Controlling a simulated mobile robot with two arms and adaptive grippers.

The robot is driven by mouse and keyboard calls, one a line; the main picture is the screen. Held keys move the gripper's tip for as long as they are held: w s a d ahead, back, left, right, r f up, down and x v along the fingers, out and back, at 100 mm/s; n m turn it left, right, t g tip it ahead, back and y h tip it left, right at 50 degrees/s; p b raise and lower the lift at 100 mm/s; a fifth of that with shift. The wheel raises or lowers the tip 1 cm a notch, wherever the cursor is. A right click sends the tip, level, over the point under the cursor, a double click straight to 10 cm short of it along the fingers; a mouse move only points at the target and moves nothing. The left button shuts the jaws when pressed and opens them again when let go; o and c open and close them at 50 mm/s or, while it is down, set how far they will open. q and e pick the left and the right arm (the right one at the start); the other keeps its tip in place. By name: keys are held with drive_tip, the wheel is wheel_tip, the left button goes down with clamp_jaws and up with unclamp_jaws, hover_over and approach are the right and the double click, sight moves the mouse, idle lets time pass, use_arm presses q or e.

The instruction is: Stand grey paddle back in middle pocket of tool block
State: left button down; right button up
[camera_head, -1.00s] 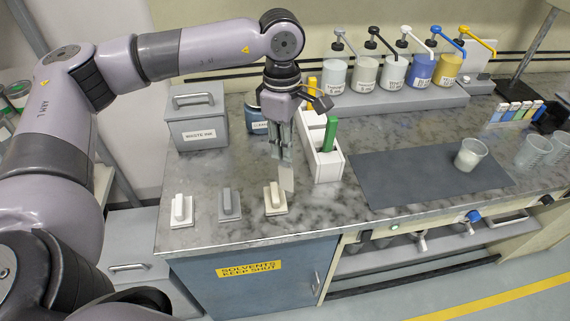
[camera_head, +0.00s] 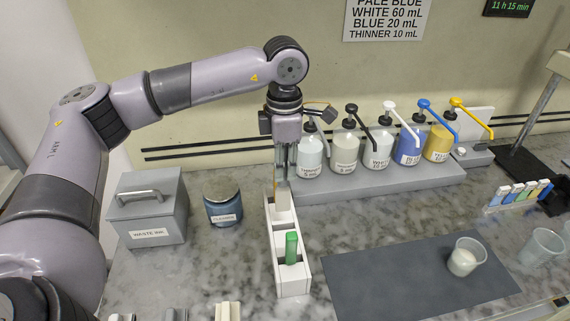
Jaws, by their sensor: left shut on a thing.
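My left gripper (camera_head: 286,168) points down over the back half of the white tool block (camera_head: 294,283). It is shut on the light grey paddle (camera_head: 283,198), which hangs upright from the fingers. The paddle's lower end overlaps the block's back and middle part; I cannot tell whether it is above the middle pocket or inside it. A green paddle (camera_head: 291,248) stands in the front pocket. A thin yellow-orange strip (camera_head: 275,188) shows beside the grey paddle, mostly hidden. My right gripper is out of view.
A grey waste ink bin (camera_head: 150,212) and a blue-labelled jar (camera_head: 222,210) stand left of the block. Several pump bottles (camera_head: 376,150) stand on a grey step behind. A dark mat (camera_head: 400,280) with a cup (camera_head: 465,257) lies right. Handled pieces (camera_head: 228,311) line the front edge.

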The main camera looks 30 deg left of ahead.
sight(285, 210)
use_arm(q)
drive_tip(key=shift+f, duration=0.1)
drive_tip(key=shift+w+f+b, duration=0.2)
drive_tip(key=shift+f+b, duration=0.7)
drive_tip(key=shift+b, duration=0.1)
drive_tip(key=shift+f+b, duration=0.3)
drive_tip(key=shift+f, duration=0.05)
wheel_tip(285, 210, down, 4)
drive_tip(key=b, duration=0.3)
drive_tip(key=shift+f+b, duration=2.75)
drive_tip(key=shift+f, duration=0.45)
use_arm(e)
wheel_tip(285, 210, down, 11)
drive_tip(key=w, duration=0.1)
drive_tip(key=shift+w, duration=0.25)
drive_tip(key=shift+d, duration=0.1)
use_arm(q)
drive_tip(key=c, duration=1.4)
unclamp_jaws()
